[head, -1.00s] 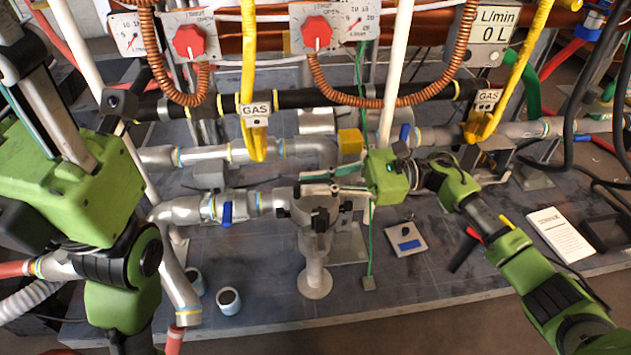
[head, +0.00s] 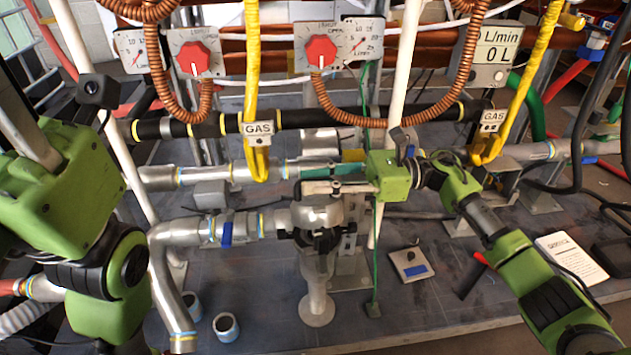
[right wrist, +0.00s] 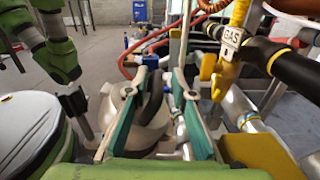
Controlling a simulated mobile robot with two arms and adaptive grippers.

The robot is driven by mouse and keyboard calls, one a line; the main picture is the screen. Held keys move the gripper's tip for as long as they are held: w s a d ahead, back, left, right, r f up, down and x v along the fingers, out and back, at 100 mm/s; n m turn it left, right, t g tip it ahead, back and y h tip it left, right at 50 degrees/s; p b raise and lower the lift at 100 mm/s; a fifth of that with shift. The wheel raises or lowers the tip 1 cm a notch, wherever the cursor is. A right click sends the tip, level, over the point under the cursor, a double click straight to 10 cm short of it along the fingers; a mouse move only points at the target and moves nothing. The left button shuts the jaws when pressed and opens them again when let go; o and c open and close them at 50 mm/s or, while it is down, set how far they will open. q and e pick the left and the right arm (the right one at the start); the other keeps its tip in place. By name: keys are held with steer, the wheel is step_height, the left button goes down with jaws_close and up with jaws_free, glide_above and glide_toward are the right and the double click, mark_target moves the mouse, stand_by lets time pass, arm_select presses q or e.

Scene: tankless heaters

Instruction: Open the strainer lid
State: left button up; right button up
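The strainer (head: 316,268) is a silver upright housing on a round foot, with black clamps around its neck. Its round silver top (head: 321,210) sits just under my right gripper (head: 318,178); I cannot tell whether the lid is apart from the body. In the right wrist view, the two teal fingers of my right gripper (right wrist: 159,72) stand apart, with a dark curved part between them and the pale round top (right wrist: 146,133) below. Contact is unclear. My left arm is at the left of the head view; its gripper fingers do not show.
Silver pipes with a blue-handled valve (head: 227,233) run left of the strainer. Yellow gas handles (head: 257,160) hang above and behind. A small grey plate (head: 409,263) and a white booklet (head: 570,258) lie on the dark bench to the right. Two small cups stand at front left.

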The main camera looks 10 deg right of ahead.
stand_by(0.3)
steer(key=d, duration=1.2)
steer(key=shift+s, duration=0.1)
